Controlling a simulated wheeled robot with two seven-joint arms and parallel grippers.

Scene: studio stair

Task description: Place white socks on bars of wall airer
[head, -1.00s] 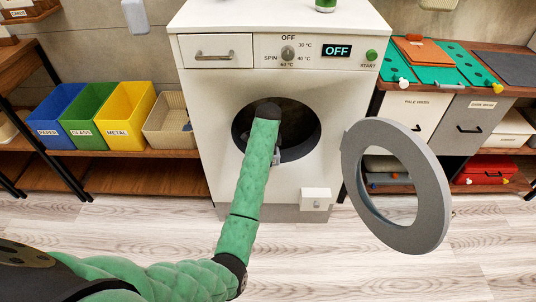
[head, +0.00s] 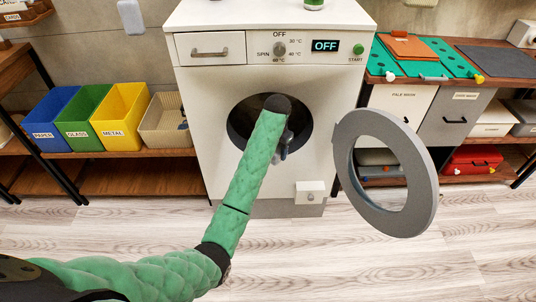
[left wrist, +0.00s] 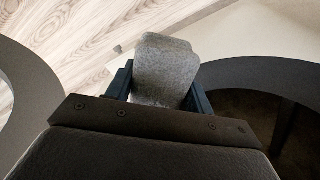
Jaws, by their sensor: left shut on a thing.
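My left gripper (head: 284,146) is in front of the round opening of the white washing machine (head: 212,90), mostly hidden behind my green forearm. In the left wrist view its dark fingers (left wrist: 160,84) are shut on a piece of cloth, which looks like a sock (left wrist: 164,62). The sock looks pale grey in this light, and its far end sticks out past the fingers. The machine's grey ring door (head: 425,190) hangs open to the right. The wall airer and other white socks are not visible. My right gripper is not in view.
Blue, green and yellow bins (head: 122,118) and a beige basket (head: 163,128) stand on the left shelf. The floor in front is clear.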

